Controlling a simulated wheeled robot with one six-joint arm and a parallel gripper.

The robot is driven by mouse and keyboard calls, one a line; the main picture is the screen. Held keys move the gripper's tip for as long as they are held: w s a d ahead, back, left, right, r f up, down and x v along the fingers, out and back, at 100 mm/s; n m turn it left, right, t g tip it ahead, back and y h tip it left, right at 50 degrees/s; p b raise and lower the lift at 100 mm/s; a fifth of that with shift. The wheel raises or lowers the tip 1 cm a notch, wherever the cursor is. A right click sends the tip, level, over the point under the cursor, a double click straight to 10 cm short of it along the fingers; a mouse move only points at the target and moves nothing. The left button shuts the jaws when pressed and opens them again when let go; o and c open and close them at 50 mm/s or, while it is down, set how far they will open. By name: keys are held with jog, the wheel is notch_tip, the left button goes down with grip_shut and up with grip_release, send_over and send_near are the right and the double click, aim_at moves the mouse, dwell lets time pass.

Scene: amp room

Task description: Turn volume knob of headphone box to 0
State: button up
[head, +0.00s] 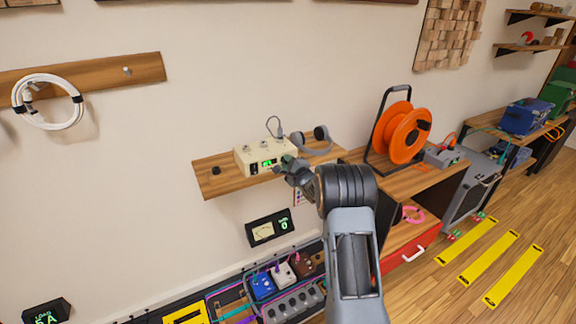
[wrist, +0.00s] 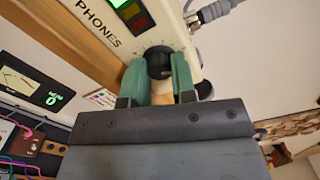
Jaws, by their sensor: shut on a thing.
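The cream headphone box (head: 246,160) sits on a wooden wall shelf, with a green lit display on its front. In the wrist view its front face (wrist: 103,14) carries the letters "PHONES" and green and red lights. The black volume knob (wrist: 159,62) is on that face, between the two green fingers of my gripper (wrist: 159,80). My gripper (head: 288,163) is at the right end of the box's front in the head view and is shut on the knob. The knob's pointer and marks cannot be made out.
Grey headphones (head: 318,141) lie to the right of the box on the shelf (head: 215,184). A cable plug (wrist: 214,12) is beside the box. A meter (head: 268,229) reading 0 hangs below. An orange cable reel (head: 392,128) stands to the right.

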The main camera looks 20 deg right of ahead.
jog(key=shift+f+n+b, duration=0.1)
jog(key=shift+n+b, duration=9)
jog(key=shift+n, duration=6.5)
jog(key=o, duration=0.6)
jog(key=shift+o, duration=0.2)
jog(key=s+d, duration=0.1)
jog(key=s, duration=1.2)
jog(key=shift+s+d, duration=0.2)
jog(key=shift+s, duration=0.2)
